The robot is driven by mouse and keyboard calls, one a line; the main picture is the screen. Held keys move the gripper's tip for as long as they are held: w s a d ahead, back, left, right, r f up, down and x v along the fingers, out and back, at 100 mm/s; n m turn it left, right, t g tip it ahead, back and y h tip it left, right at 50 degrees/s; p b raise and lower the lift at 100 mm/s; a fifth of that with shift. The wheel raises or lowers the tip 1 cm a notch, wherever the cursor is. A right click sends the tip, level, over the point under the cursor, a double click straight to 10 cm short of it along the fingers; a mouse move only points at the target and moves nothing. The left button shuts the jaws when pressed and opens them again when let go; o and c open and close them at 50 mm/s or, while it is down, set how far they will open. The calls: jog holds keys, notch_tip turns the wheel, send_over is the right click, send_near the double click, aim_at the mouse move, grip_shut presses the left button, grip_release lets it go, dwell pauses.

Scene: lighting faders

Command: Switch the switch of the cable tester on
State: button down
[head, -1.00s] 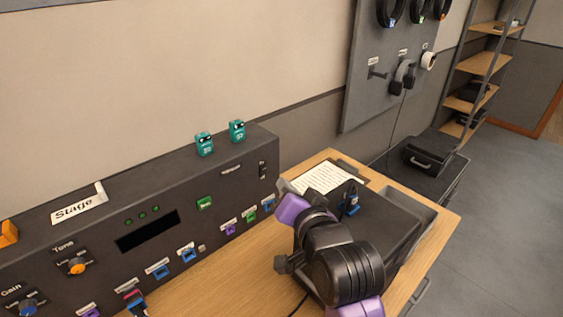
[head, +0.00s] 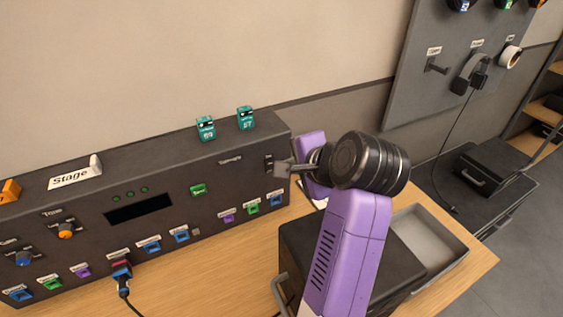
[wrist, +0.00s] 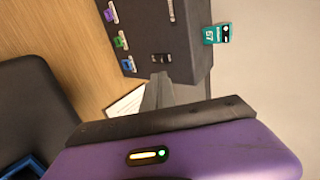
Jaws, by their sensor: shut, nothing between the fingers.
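A long dark console (head: 60,213) stands on a wooden table against the wall. A small black switch (head: 268,163) is on its front face near the right end, beside a pale label strip (head: 231,160). The switch also shows in the wrist view (wrist: 161,57). No label naming a cable tester is readable. My gripper (head: 279,168) is shut and empty, its tips close to the switch from the right. In the wrist view, the narrow grey fingers (wrist: 157,92) point at the switch. I cannot tell whether they touch it, or which way it is set.
Two teal boxes (head: 205,129) (head: 246,118) stand on the console top. Coloured sockets (head: 252,209) line its lower front; a cable plug (head: 121,272) sits in one. A dark case (head: 290,240) and a grey tray (head: 425,240) are on the table at right.

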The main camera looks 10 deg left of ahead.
aim_at(270, 161)
jog(key=p+x, duration=0.1)
jog(key=x, duration=0.9)
dwell(0.4)
jog(key=shift+w+a+r+p, duration=0.15)
jog(key=shift+w+r+p, duration=0.05)
jog(key=shift+w+p, duration=0.2)
